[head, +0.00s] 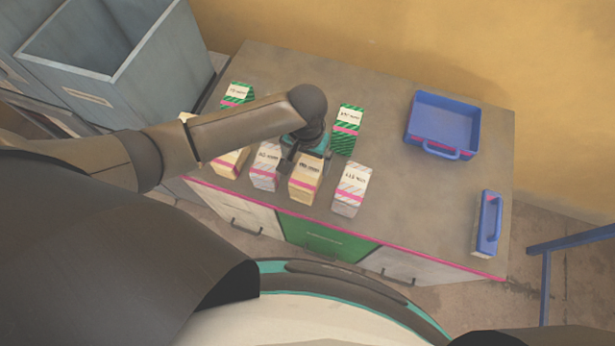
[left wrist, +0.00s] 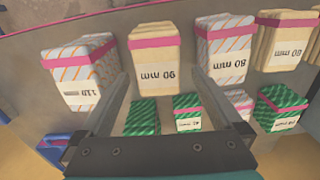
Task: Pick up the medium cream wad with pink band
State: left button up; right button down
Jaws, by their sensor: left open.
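A cream wad (head: 305,182) with a pink band, labelled 90 mm, stands in the front row on the cabinet top. The same cream wad (left wrist: 154,62) shows in the left wrist view, ahead of and between the fingers. Another cream wad (left wrist: 285,42) with a pink band stands further right there; the arm partly hides it in the head view (head: 228,163). I cannot tell from size alone which cream wad is the medium one. My left gripper (head: 292,160) is open, pointing down just behind the 90 mm wad, with nothing held. My right gripper is not in view.
White striped wads (head: 265,166) (head: 351,189) stand close on both sides of the 90 mm wad. Green striped wads (head: 347,130) (head: 238,94) stand behind. A blue tray (head: 473,110) and a blue handled block (head: 488,222) lie right. The cabinet top (head: 415,195) between is clear.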

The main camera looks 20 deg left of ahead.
aim_at(308, 172)
pick_arm(q)
jog(key=shift+s+d+f+b, duration=0.1)
jog(key=shift+f+b, duration=0.1)
jog(key=shift+f, duration=1)
jog(key=shift+s+d+f+b, duration=0.1)
jog(key=shift+f+b, duration=0.05)
jog(key=shift+f, duration=1)
jog(key=shift+c, duration=0.4)
jog(key=c, duration=1.2)
